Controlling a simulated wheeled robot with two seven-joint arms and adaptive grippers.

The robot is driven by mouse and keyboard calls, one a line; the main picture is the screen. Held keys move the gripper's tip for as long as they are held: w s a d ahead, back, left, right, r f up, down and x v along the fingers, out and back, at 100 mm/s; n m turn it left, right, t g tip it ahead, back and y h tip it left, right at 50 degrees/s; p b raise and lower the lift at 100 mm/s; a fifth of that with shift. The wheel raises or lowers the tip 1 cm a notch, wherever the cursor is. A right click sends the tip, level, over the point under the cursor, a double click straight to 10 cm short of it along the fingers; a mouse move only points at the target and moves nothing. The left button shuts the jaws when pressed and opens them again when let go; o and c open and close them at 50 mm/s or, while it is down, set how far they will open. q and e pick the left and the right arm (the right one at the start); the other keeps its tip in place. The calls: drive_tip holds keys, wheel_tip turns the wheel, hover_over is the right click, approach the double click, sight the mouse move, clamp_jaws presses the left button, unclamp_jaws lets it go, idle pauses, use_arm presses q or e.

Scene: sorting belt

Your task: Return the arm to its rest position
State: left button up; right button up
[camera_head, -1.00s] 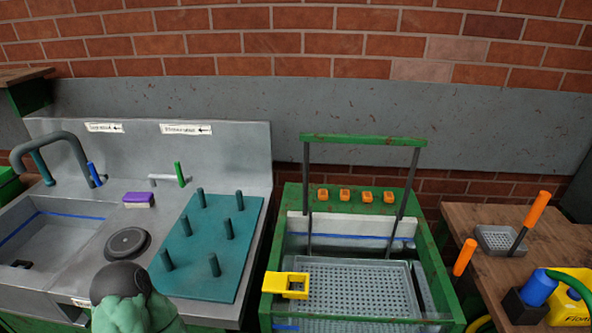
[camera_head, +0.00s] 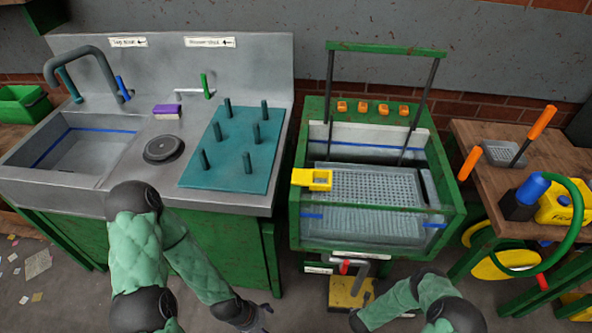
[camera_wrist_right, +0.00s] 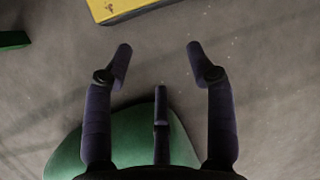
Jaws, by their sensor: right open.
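My right gripper (camera_wrist_right: 159,62) is open and empty in the right wrist view, with its fingers spread above bare grey floor. In the head view my right arm enters at the bottom, right of centre, low in front of the green-framed tank (camera_head: 449,218); its fingers cannot be made out clearly there. My left arm reaches down in front of the sink unit, and my dark left gripper (camera_head: 250,317) is at the bottom edge. Its fingers are small and partly cut off, so its opening cannot be told. I see nothing held in either gripper.
The steel sink unit (camera_head: 255,200) with a teal peg board (camera_head: 230,172) stands left. A perforated tray (camera_head: 375,188) lies in the tank, with a yellow bracket (camera_head: 312,180) at its rim. A wooden table (camera_head: 480,135) stands right. A yellow block (camera_head: 350,292) sits on the floor below the tank.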

drive_tip(key=a+r+n+g+y+p, duration=0.1)
drive_tip(key=a+r+n+y, duration=0.1)
drive_tip(key=a+r+n, duration=0.35)
drive_tip(key=a+r+n+y+p, duration=0.1)
drive_tip(key=a+r+n, duration=0.2)
drive_tip(key=r+n, duration=0.6)
drive_tip(key=s+a+r+n+g+y+p, duration=0.1)
drive_tip(key=s+a+r+n, duration=0.2)
drive_tip(key=s+r+n, duration=0.2)
drive_tip(key=s+a+r+n+g+y+p, duration=0.1)
drive_tip(key=s+a+r+n, duration=0.3)
drive_tip(key=r+n, duration=0.8)
drive_tip(key=shift+s+a+r+g+y+p, duration=0.2)
drive_tip(key=shift+s+r+g+y+p, duration=0.25)
drive_tip(key=shift+s+r, duration=0.25)
drive_tip(key=shift+n, duration=0.25)
